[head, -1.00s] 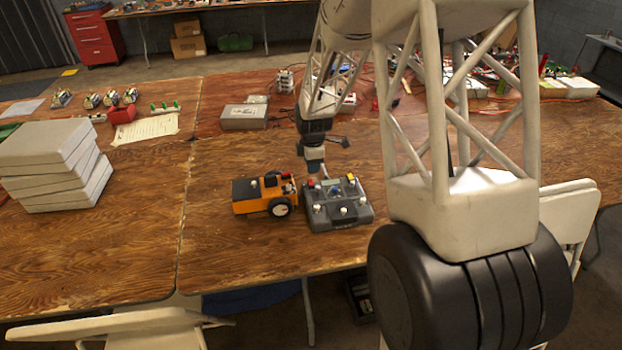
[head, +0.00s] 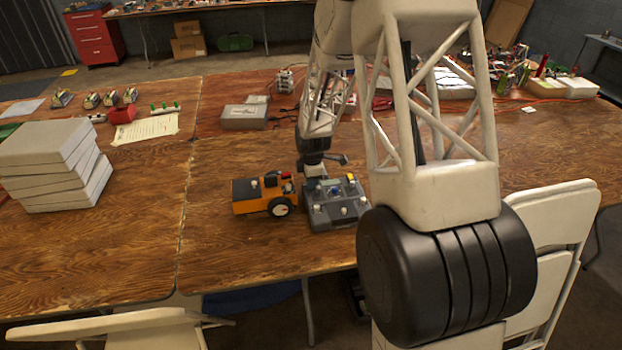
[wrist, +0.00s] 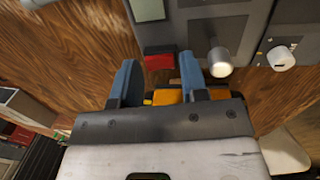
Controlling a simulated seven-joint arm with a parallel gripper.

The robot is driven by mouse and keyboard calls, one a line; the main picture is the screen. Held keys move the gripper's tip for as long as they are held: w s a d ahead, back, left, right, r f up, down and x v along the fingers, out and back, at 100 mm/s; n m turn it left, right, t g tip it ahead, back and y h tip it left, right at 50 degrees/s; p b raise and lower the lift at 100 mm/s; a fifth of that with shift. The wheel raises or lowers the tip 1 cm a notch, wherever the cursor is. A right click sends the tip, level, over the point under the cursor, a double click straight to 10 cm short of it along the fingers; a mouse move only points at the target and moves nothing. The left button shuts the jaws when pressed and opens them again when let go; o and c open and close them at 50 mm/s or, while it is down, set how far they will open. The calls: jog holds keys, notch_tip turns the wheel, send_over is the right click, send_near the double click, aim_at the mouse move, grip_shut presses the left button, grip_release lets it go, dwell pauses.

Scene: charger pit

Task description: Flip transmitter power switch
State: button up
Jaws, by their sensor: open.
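The grey transmitter (head: 322,216) lies on the wooden table, with knobs and sticks on its top. In the wrist view its grey body (wrist: 207,18) fills the upper right, with a metal stick (wrist: 220,62) and a white knob (wrist: 281,57). A red switch (wrist: 159,62) shows at its edge, between and just beyond my blue fingertips. My gripper (wrist: 158,74) is open and empty. In the head view my gripper (head: 313,168) is low at the transmitter's far left edge. Whether a finger touches the switch I cannot tell.
An orange and black wheeled robot (head: 252,207) stands close at the transmitter's left. A stack of grey boxes (head: 45,160) is far left, and a grey box (head: 244,116) lies behind. The front table area is clear. White folding chairs (head: 555,225) stand at the front edge.

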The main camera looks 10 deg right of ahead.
jog(key=c, duration=0.6)
jog(key=shift+c, duration=0.2)
jog(key=shift+w+g, duration=0.15)
jog(key=shift+g, duration=0.55)
jog(key=o, duration=0.6)
jog(key=shift+o, duration=0.2)
jog(key=shift+r, duration=0.15)
